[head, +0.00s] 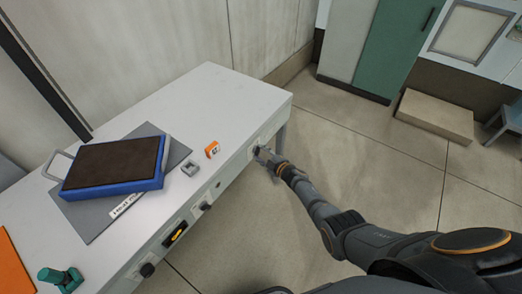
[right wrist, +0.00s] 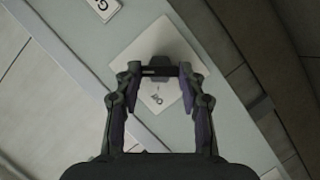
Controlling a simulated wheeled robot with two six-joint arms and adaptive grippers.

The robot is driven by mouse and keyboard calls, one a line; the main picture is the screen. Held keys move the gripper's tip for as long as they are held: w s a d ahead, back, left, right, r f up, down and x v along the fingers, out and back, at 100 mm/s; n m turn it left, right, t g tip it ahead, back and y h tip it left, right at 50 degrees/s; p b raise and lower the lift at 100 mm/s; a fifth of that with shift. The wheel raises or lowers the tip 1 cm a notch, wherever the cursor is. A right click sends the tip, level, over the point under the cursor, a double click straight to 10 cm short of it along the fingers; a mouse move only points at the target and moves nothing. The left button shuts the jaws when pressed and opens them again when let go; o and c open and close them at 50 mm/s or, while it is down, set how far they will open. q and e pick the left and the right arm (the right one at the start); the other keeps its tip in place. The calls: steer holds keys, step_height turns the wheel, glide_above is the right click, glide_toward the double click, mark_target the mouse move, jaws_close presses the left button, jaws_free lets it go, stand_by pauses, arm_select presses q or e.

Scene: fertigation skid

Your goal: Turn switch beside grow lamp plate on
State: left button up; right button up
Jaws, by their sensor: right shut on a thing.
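My right gripper (head: 259,151) is at the front panel of the white bench, near its far right end. In the right wrist view my right gripper (right wrist: 157,72) has its two fingers on either side of a dark switch knob (right wrist: 157,64), shut on it. The knob sits on a pale square plate (right wrist: 138,50) with a small dark mark below the knob. Another small white plate (right wrist: 102,8) with a dark sign is at the top left of that view. I cannot read which one is the grow lamp plate. My left gripper is not in view.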

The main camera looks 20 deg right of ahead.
steer(key=shift+p, duration=0.3)
steer(key=shift+m, duration=0.3)
steer(key=o, duration=1.2)
steer(key=shift+c, duration=0.2)
steer(key=v, duration=1.2)
steer(key=shift+d+r, duration=0.1)
